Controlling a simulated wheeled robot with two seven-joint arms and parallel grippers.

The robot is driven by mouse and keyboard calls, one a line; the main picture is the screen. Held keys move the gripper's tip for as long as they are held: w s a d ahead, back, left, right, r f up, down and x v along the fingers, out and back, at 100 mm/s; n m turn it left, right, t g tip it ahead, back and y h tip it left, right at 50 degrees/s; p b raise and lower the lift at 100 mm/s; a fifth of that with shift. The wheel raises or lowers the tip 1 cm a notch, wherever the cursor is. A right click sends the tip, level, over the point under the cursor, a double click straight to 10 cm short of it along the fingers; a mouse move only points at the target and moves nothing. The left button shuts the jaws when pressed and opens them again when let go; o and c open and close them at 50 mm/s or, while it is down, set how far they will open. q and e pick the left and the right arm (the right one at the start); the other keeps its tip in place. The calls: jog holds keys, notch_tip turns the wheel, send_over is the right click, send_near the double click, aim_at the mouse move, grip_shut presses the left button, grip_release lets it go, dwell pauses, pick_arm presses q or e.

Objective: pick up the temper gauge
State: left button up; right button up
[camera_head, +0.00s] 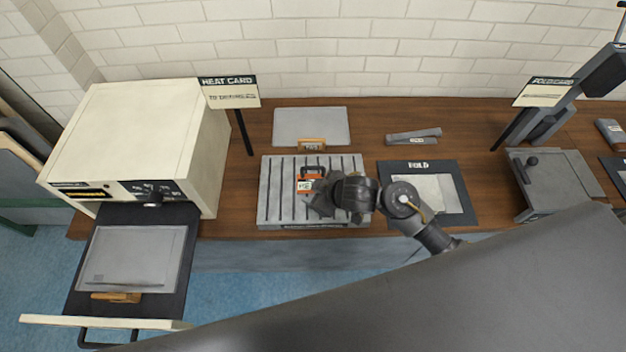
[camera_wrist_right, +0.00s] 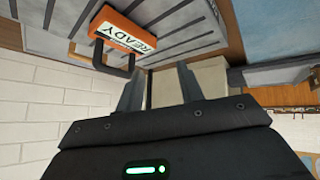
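The temper gauge, as I take it, is an orange block (camera_head: 305,186) with a black handle and a white label, on the grey slotted plate (camera_head: 267,205). In the right wrist view the orange block (camera_wrist_right: 124,30) reads READY, and its black handle faces my gripper. My right gripper (camera_head: 322,199) is just right of the block, low over the plate. In the right wrist view my right gripper (camera_wrist_right: 161,82) has its fingers apart with nothing between them, and the block lies left of them. Whether a finger touches it I cannot tell. My left gripper is out of view.
A cream oven (camera_head: 135,135) stands at left with its door down and a grey sheet (camera_head: 135,257) on it. A HEAT CARD sign (camera_head: 229,92) stands behind.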

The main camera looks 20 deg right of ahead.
jog(key=w+a+r+n+y, duration=0.1)
jog(key=w+r+n, duration=0.2)
jog(key=w, duration=0.1)
jog(key=n+g+h, duration=0.2)
jog(key=n+g, duration=0.1)
jog(key=g, duration=0.1)
send_near(313, 167)
jog(key=x, duration=0.5)
jog(key=shift+s+d+f, duration=0.1)
jog(key=shift+s+f, duration=0.1)
jog(key=shift+f, duration=0.05)
jog(key=shift+w+a+p+x, duration=0.1)
jog(key=shift+p+x, duration=0.2)
jog(key=shift+x, duration=1.1)
jog(key=shift+w+a+p+x, duration=0.15)
jog(key=shift+p+x, duration=0.1)
jog(key=shift+x, duration=1.1)
jog(key=shift+r, duration=0.2)
grip_shut()
